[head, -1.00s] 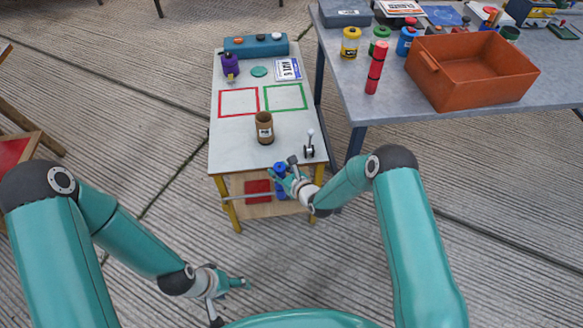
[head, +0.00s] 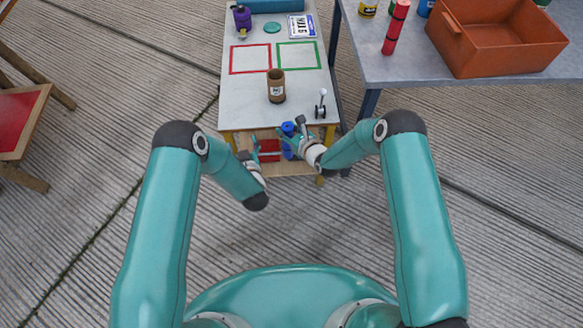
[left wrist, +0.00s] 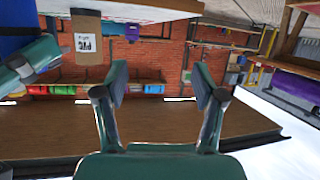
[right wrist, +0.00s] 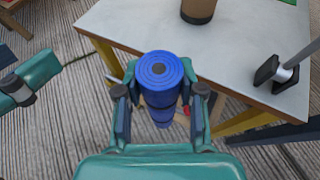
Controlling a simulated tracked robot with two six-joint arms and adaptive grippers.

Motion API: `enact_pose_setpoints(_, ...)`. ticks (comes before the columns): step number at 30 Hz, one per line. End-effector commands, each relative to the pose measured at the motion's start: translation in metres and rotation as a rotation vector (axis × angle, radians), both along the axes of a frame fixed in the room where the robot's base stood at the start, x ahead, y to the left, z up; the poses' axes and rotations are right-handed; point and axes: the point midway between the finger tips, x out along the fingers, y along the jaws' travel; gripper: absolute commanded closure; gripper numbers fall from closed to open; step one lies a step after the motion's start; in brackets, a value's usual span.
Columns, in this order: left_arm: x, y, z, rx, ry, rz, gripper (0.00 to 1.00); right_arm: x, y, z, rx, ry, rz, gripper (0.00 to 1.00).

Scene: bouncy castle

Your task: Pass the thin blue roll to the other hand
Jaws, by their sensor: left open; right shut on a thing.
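The thin blue roll (head: 287,130) stands upright at the near edge of the white-topped table in the head view. My right gripper (head: 296,143) is shut on it. In the right wrist view the roll (right wrist: 160,72) sits between both fingers, its round top end facing the camera. My left gripper (head: 262,152) is open and empty, a short way left of the roll. In the left wrist view my open left fingers (left wrist: 160,85) have nothing between them. A blue surface, probably the roll (left wrist: 14,45), shows at that view's left edge beside a teal finger.
A grey table (head: 400,70) at right holds an orange bin (head: 490,60) and a red roll (head: 396,28).

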Motion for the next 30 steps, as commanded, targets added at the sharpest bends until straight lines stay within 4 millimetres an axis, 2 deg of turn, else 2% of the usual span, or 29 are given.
enact_pose_setpoints(1,-0.003,-0.027,-0.008,0.021,-0.034,-0.022,0.30,0.000,0.000,0.001,0.000,-0.001,0.000,1.00)
enact_pose_setpoints(4,-0.015,-0.073,-0.025,0.041,-0.068,-0.068,0.30,0.000,0.000,0.001,0.000,-0.001,0.000,1.00)
enact_pose_setpoints(6,-0.026,-0.097,-0.037,0.045,-0.061,-0.109,0.30,0.000,0.000,0.001,0.000,-0.001,-0.001,1.00)
enact_pose_setpoints(10,-0.048,-0.127,-0.055,0.055,-0.040,-0.178,0.30,0.000,0.000,0.001,0.000,-0.001,-0.001,1.00)
enact_pose_setpoints(13,-0.059,-0.140,-0.061,0.061,-0.030,-0.212,0.30,0.000,-0.001,0.001,0.000,-0.001,-0.001,1.00)
enact_pose_setpoints(17,-0.058,-0.148,-0.062,0.061,-0.033,-0.229,0.30,0.000,-0.001,0.001,0.000,-0.001,-0.001,1.00)
enact_pose_setpoints(23,-0.036,-0.148,-0.068,0.060,-0.033,-0.227,0.30,0.000,-0.001,0.001,0.000,-0.001,-0.001,1.00)
enact_pose_setpoints(30,0.004,-0.148,-0.081,0.059,-0.033,-0.229,0.30,0.000,-0.001,0.001,0.000,-0.001,-0.002,1.00)
